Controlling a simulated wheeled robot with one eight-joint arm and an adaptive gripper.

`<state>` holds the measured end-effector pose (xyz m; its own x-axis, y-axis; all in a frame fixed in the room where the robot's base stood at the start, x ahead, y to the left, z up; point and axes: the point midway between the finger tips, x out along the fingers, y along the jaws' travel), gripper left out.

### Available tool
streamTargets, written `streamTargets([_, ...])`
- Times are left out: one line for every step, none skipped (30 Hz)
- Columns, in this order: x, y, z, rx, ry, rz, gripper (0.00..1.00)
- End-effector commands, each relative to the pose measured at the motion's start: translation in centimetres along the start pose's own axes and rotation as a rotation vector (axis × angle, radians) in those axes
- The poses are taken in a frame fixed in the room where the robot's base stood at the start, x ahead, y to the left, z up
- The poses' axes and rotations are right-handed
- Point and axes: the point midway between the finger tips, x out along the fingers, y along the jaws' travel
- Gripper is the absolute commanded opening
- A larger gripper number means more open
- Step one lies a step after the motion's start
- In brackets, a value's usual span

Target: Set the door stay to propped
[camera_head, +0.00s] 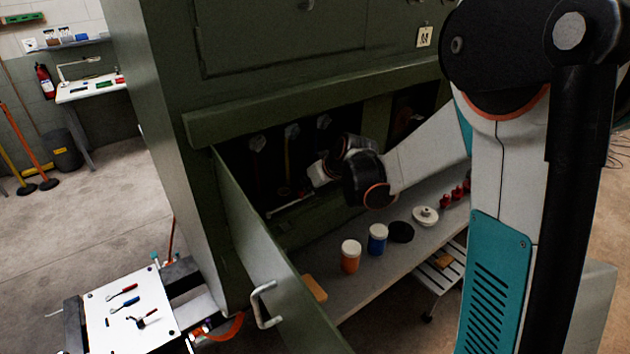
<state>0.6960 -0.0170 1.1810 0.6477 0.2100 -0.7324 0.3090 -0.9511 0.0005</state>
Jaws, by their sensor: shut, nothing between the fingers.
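The green door (250,235) hangs open at the lower front of the green fuselage bay, with a pale handle (262,305) on its face. A thin pale rod (288,207), which looks like the door stay, slants inside the opening near the door's upper edge. Its setting and its ends cannot be made out. My arm reaches in from the right, and my gripper (308,188) is at the inner end of the rod, shut and dark against the bay. Its fingertips are hard to see, and I cannot tell whether they touch the rod.
A grey shelf (345,295) below the opening holds an orange jar (350,258), a blue jar (377,240), a black round lid (400,232) and a white round part (425,216). A green ledge (300,113) overhangs my wrist. A white tool cart (130,310) stands at lower left.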

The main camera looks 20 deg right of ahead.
Motion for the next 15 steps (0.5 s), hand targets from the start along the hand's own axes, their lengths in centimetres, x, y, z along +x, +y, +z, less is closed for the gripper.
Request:
streamTargets([0.6,0.0,0.0,-0.001,0.0,0.0,0.0])
streamTargets([0.8,0.0,0.0,-0.001,0.0,0.0,0.0])
streamTargets([1.1,0.0,0.0,-0.001,0.0,0.0,0.0])
streamTargets([1.3,0.0,0.0,-0.001,0.0,0.0,0.0])
streamTargets([1.4,0.0,0.0,-0.001,0.0,0.0,0.0])
streamTargets([1.5,0.0,0.0,0.0,0.0,0.0,0.0])
streamTargets([1.6,0.0,0.0,0.0,0.0,0.0,0.0])
streamTargets([1.6,0.0,0.0,0.0,0.0,0.0,0.0])
streamTargets([1.7,0.0,0.0,0.0,0.0,0.0,0.0])
streamTargets([1.7,0.0,0.0,0.0,0.0,0.0,0.0])
streamTargets([1.7,0.0,0.0,0.0,0.0,0.0,0.0])
streamTargets([1.7,0.0,0.0,0.0,0.0,0.0,0.0])
streamTargets([1.7,0.0,0.0,0.0,0.0,0.0,0.0])
streamTargets([1.7,0.0,0.0,0.0,0.0,0.0,0.0])
streamTargets([1.7,0.0,0.0,0.0,0.0,0.0,0.0])
